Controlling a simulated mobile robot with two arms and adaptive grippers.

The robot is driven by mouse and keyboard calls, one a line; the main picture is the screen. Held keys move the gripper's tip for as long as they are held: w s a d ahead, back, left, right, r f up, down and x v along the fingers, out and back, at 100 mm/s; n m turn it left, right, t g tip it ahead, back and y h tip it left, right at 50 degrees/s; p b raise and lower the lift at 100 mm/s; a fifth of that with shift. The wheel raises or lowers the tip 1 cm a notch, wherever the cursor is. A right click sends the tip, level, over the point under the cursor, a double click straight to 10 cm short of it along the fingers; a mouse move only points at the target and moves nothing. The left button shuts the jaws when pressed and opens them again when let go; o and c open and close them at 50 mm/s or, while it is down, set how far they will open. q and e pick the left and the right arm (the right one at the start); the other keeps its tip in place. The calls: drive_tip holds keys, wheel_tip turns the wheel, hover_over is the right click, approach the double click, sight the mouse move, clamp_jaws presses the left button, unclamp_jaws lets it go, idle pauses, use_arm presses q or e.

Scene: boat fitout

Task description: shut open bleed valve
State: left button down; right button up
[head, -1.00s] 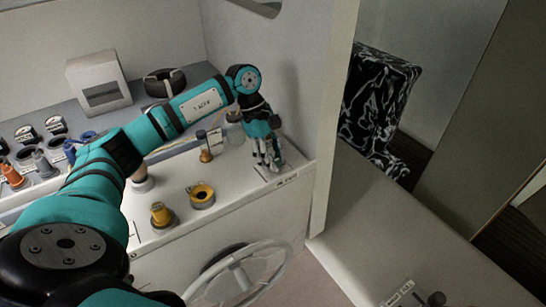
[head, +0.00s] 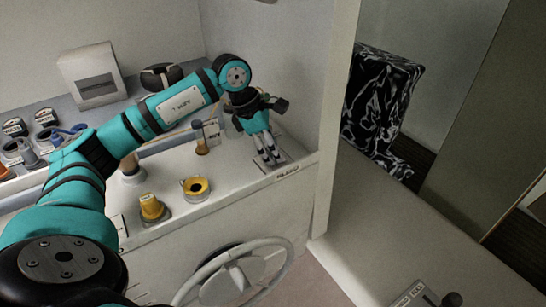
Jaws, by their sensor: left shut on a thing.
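My left gripper (head: 268,150) reaches down to the right end of the white console (head: 222,205). It is shut on a small fitting, mostly hidden by the fingers, on a grey plate (head: 284,160). A label sits in front of the plate, too small to read. I cannot tell for sure that this fitting is the bleed valve. A yellow knob (head: 151,207) and a yellow ring-shaped fitting (head: 196,188) stand on the console to the left, apart from the gripper. My right gripper is not in view.
A steering wheel (head: 236,272) sticks out from the console's front. A wall edge (head: 334,130) rises close to the right of the gripper. Several gauges and knobs stand at the left. A black-and-white patterned seat (head: 379,105) is beyond the wall.

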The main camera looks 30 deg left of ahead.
use_arm(q)
drive_tip(key=n+y+b, duration=0.1)
drive_tip(key=n, duration=0.1)
drive_tip(key=n+t+b, duration=0.1)
drive_tip(key=n+b, duration=0.1)
drive_tip(key=n, duration=0.1)
drive_tip(key=shift+d+f+n+y+b, duration=0.1)
drive_tip(key=shift+f+n+y+b, duration=0.05)
drive_tip(key=shift+n+y+b, duration=0.2)
drive_tip(key=n+y+b, duration=0.1)
drive_tip(key=n, duration=0.2)
drive_tip(key=shift+t, duration=0.4)
drive_tip(key=shift+n+y+b, duration=0.55)
drive_tip(key=shift+n+b, duration=0.05)
drive_tip(key=shift+n, duration=0.55)
drive_tip(key=c, duration=1)
unclamp_jaws()
drive_tip(key=shift+s, duration=0.1)
